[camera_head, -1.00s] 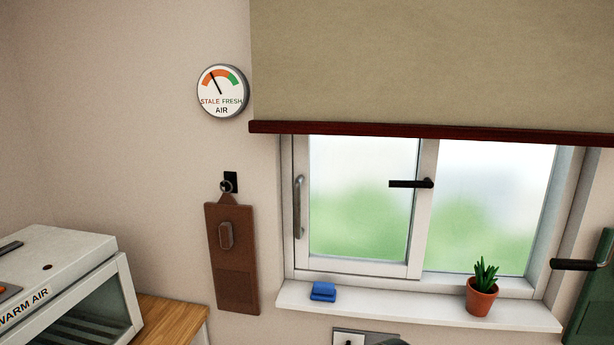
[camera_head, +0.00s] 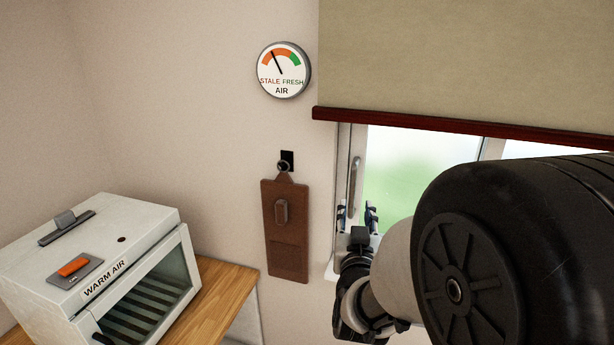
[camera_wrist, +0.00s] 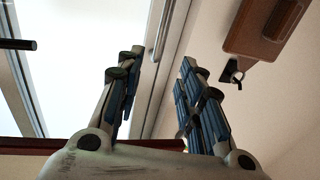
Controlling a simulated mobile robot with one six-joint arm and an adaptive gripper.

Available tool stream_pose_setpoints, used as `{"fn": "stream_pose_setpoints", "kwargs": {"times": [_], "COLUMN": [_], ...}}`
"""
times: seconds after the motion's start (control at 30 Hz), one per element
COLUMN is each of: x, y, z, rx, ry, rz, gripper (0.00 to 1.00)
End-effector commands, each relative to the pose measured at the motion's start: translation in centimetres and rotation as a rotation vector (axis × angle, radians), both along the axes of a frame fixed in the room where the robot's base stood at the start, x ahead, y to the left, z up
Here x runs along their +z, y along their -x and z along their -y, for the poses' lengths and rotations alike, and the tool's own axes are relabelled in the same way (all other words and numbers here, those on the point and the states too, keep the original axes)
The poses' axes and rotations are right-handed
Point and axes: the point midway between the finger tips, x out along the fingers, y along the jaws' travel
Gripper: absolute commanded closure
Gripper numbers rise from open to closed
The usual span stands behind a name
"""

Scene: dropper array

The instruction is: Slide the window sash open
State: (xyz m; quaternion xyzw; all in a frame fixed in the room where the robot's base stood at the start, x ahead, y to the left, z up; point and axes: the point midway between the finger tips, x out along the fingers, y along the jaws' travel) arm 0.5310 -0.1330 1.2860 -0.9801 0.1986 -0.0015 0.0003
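The window sash (camera_head: 400,170) is the left pane, in a pale frame; the black arm hides much of the window. A grey upright bar handle (camera_head: 354,185) is on the sash's left side; it also shows in the wrist view (camera_wrist: 164,30). My gripper (camera_head: 356,212) is just below the handle in the picture, its fingers spread and pointing up. In the wrist view my gripper (camera_wrist: 158,68) is open with nothing between the fingers. The handle lies beyond the fingertips there; I cannot tell any contact.
A blind with a dark red bottom bar (camera_head: 460,129) covers the window top. A brown board (camera_head: 285,235) hangs left of the window, below a STALE/FRESH air gauge (camera_head: 283,70). A WARM AIR box (camera_head: 100,260) stands on a wooden counter (camera_head: 222,300). A black latch (camera_wrist: 18,44) shows in the wrist view.

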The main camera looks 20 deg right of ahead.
Motion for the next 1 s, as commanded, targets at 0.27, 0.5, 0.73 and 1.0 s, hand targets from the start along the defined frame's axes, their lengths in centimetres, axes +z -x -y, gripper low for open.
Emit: {"fn": "stream_pose_setpoints", "kwargs": {"times": [0.27, 0.5, 0.73, 1.0], "x": [-0.2, -0.1, -0.1, -0.1], "y": [-5.3, -10.1, -13.5, -14.9], "z": [2.2, 4.3, 5.7, 6.2], "rx": [0.000, 0.001, 0.002, 0.003], "ry": [-0.001, -0.002, -0.001, -0.001], "rz": [-0.002, -0.001, -0.002, -0.003], "gripper": [0.65, 0.65, 0.65, 0.65]}}
